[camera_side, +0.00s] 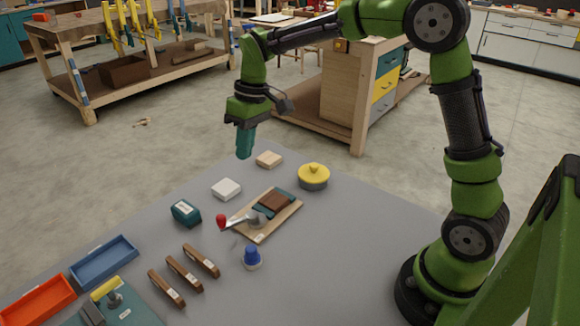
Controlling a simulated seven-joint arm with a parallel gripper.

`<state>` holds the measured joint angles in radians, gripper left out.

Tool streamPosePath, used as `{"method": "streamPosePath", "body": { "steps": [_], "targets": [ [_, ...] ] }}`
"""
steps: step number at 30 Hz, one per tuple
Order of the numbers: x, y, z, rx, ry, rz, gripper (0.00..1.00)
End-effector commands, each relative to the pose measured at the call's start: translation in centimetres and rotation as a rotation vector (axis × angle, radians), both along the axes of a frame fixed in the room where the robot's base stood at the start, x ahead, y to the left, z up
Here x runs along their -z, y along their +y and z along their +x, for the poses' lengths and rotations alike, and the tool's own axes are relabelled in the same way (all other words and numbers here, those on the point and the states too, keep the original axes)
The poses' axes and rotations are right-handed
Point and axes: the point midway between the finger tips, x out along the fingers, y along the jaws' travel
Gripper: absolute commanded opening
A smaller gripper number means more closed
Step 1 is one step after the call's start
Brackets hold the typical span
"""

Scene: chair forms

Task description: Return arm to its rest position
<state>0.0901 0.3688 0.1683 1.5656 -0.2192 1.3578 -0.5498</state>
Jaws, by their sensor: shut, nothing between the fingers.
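My gripper (244,142) hangs at the end of my green arm, pointing down, above the far part of the grey table (330,260). Its teal fingers are together and nothing shows between them. It is apart from the things on the table. The nearest items in the picture are a small light wooden block (269,160) and a white block (226,188).
A yellow lidded pot (313,176), a wooden board (284,222) with a red-knobbed lever (222,221), a teal box (185,212), a blue-topped piece (251,257) and brown wooden pieces (184,273) stand below. Blue (104,261) and orange (37,300) trays lie left.

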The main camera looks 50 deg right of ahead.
Motion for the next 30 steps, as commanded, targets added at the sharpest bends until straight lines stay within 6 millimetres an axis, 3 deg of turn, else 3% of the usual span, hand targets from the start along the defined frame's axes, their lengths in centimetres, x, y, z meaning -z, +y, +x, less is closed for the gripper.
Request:
{"method": "streamPosePath", "body": {
  "steps": [3, 7, 12, 18, 22, 30],
  "targets": [
    [-2.1, -0.7, -4.2, 0.16, -0.072, -0.017, 0.0],
    [-3.4, -1.5, -8.7, 0.323, -0.151, -0.005, 0.0],
    [-4.0, -2.4, -14.5, 0.492, -0.258, 0.045, 0.0],
    [-3.9, -2.8, -19.6, 0.559, -0.366, 0.109, 0.0],
    [-4.7, -2.8, -21.0, 0.559, -0.418, 0.133, 0.0],
    [-5.7, -2.7, -21.1, 0.55, -0.458, 0.146, 0.0]
  ]
}}
